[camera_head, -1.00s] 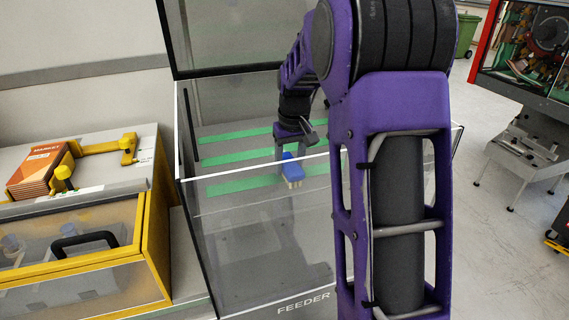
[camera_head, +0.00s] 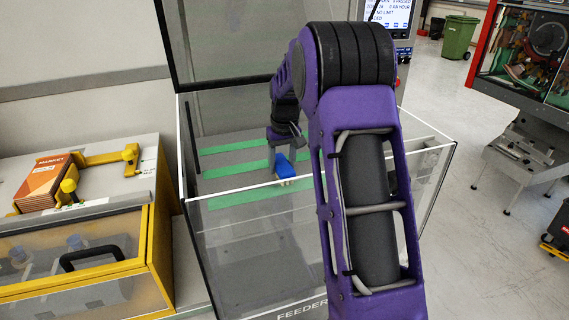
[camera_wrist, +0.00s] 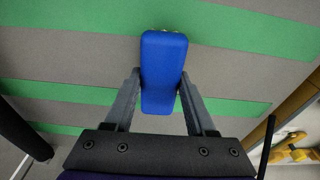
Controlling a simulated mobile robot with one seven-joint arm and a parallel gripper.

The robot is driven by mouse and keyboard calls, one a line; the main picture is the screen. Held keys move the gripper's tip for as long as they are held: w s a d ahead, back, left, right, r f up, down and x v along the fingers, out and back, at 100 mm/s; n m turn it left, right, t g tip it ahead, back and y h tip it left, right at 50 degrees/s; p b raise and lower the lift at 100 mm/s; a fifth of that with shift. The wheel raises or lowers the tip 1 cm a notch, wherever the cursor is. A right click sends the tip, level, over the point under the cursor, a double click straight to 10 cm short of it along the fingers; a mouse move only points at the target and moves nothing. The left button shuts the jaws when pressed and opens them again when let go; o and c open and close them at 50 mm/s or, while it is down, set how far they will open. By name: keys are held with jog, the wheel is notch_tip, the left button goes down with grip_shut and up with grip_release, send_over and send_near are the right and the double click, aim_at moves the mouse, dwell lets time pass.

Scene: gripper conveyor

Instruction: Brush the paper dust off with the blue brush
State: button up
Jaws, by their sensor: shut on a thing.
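The blue brush (camera_head: 284,166) is held in my gripper (camera_head: 284,158), inside the clear-walled feeder box. In the head view its pale bristles show at its lower end, close to the grey deck with green strips (camera_head: 235,170). In the wrist view my gripper (camera_wrist: 160,92) is shut on the blue brush (camera_wrist: 163,65), one finger on each side. Its far end lies over a green strip (camera_wrist: 235,28). No paper dust can be made out in either view. I cannot tell whether the bristles touch the deck.
Clear walls of the feeder (camera_head: 187,215) with pale top edges surround my gripper, and a raised dark lid (camera_head: 225,40) stands behind. A yellow-framed machine (camera_head: 150,235) with a stack of orange cartons (camera_head: 42,180) is at left.

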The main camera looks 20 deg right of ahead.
aim_at(277, 155)
jog(key=shift+w+p, duration=0.7)
jog(key=shift+w, duration=0.45)
jog(key=shift+w+f+p, duration=0.2)
jog(key=shift+w+p, duration=0.1)
jog(key=shift+w, duration=0.85)
jog(key=shift+w, duration=1.65)
jog(key=shift+r, duration=0.2)
notch_tip(277, 155, up, 6)
